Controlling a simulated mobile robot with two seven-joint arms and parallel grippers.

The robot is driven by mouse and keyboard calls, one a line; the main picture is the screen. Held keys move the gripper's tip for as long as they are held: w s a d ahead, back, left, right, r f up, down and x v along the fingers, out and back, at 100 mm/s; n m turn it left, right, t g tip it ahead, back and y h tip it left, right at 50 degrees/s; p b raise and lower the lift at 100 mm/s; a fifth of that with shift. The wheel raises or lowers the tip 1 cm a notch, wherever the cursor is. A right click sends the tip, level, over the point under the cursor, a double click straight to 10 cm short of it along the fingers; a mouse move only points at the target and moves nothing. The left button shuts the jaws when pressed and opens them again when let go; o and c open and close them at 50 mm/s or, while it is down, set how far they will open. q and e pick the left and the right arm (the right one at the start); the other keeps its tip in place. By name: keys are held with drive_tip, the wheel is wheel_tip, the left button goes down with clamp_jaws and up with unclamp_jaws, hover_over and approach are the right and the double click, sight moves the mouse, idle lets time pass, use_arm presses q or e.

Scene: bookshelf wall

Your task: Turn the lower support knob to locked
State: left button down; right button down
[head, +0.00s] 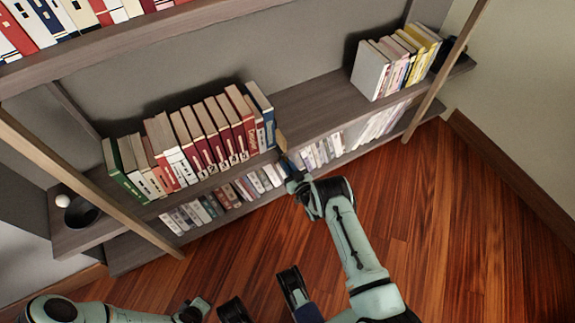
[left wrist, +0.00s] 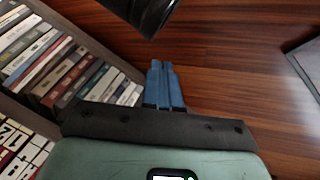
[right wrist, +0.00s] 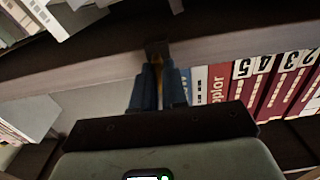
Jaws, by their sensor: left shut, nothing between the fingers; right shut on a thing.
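The support knob, a small tan and dark piece (head: 282,140), sits at the front edge of the middle shelf, just right of the row of dark red books. In the right wrist view a brown block with a yellowish part (right wrist: 157,48) shows at the fingertips, against the shelf edge. My right gripper (head: 288,160) is shut on this knob; its blue fingers (right wrist: 160,80) partly hide it. I cannot read the knob's turn position. My left gripper (left wrist: 163,80) is shut and empty, above the wooden floor, away from the knob.
Numbered red books (right wrist: 270,85) stand close to the right gripper. The middle shelf (head: 310,100) is bare between the two book groups. A lower shelf holds more books (head: 205,208). A dark cup (head: 82,212) and a white ball (head: 62,201) are at the left. Slanted wooden posts (head: 445,70) flank the shelves.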

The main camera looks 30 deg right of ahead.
drive_tip(key=shift+s, duration=0.1)
drive_tip(key=c, duration=1.2)
unclamp_jaws()
